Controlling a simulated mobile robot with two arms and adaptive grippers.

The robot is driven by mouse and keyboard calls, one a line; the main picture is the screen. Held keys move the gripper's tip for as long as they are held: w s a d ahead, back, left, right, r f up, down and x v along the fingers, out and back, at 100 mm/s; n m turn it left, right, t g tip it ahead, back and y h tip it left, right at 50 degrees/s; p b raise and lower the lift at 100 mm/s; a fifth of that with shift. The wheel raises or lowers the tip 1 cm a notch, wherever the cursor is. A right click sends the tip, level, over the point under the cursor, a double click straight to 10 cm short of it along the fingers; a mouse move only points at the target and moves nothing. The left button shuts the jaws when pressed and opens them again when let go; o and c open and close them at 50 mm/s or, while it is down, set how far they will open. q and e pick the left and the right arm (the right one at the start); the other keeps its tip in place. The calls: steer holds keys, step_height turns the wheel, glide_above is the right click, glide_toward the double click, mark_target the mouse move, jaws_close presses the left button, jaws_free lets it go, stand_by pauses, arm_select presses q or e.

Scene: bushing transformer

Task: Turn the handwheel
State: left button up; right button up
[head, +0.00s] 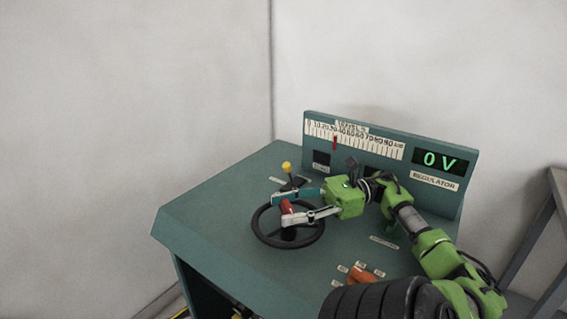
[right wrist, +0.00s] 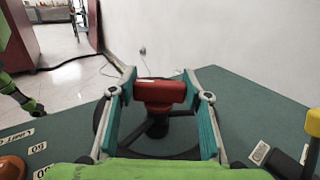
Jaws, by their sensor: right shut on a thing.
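The black handwheel (head: 262,238) lies flat on the teal console's top, and its rim also shows in the right wrist view (right wrist: 160,156). A red knob (head: 286,207) stands up from the wheel; in the right wrist view the red knob (right wrist: 160,92) sits between the finger pads. My right gripper (head: 288,207) reaches in from the right and is shut on the red knob, one finger on each side of it. Its fingers hide part of the wheel.
The console panel (head: 455,197) at the back carries a scale with a red pointer (head: 334,143) and a green display (head: 441,162) reading 0 V. A yellow-tipped lever (head: 287,167) stands behind the wheel. An orange switch (head: 361,275) is at the front right. The console's left top is clear.

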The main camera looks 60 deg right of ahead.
mark_target(289, 206)
steer(key=shift+r, duration=0.15)
steer(key=o, duration=1.6)
step_height(289, 206, up, 10)
